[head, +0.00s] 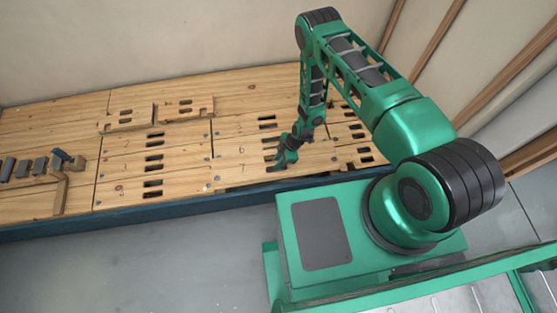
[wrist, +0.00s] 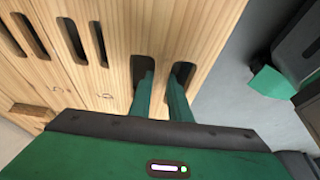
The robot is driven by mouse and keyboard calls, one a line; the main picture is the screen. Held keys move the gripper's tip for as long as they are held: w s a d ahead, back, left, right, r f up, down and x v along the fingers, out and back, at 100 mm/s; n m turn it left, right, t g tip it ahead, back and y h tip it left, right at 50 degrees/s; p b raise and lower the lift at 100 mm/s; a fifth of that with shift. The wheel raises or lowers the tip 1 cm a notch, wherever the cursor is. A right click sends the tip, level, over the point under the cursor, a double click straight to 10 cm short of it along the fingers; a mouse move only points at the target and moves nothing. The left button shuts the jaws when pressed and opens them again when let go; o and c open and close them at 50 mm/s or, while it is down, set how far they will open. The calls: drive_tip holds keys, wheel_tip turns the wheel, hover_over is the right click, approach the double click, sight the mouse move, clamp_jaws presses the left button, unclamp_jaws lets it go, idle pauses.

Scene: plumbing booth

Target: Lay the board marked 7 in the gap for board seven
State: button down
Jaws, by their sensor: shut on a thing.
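The board marked 7 (head: 238,172) is a pale wooden plank with two slots. It lies along the front edge of the plank deck, and its mark shows small at its left. My gripper (head: 277,165) is shut on it, with both fingers pushed down into its two slots. The wrist view shows the fingers (wrist: 160,88) in those slots and the board (wrist: 205,30) around them. A dark strip of the gap (head: 235,188) shows along the board's front side. I cannot tell whether the board sits flush. My fingers hide part of its slots.
Other slotted boards (head: 122,165) fill the deck to the left. Two notched pieces (head: 128,120) (head: 186,108) lie on top at the back, another notched piece (head: 352,160) at the right. Dark blocks (head: 40,166) stand at the far left. A blue edge beam (head: 150,213) borders the grey floor.

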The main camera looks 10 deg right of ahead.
drive_tip(key=shift+f, duration=1.75)
drive_tip(key=shift+d, duration=0.2)
drive_tip(key=shift+f, duration=1.7)
drive_tip(key=c, duration=1.6)
unclamp_jaws()
drive_tip(key=shift+o, duration=0.2)
drive_tip(key=v, duration=1)
drive_tip(key=shift+d+r, duration=0.25)
drive_tip(key=shift+r, duration=0.05)
drive_tip(key=shift+w+r, duration=0.1)
drive_tip(key=shift+w, duration=0.05)
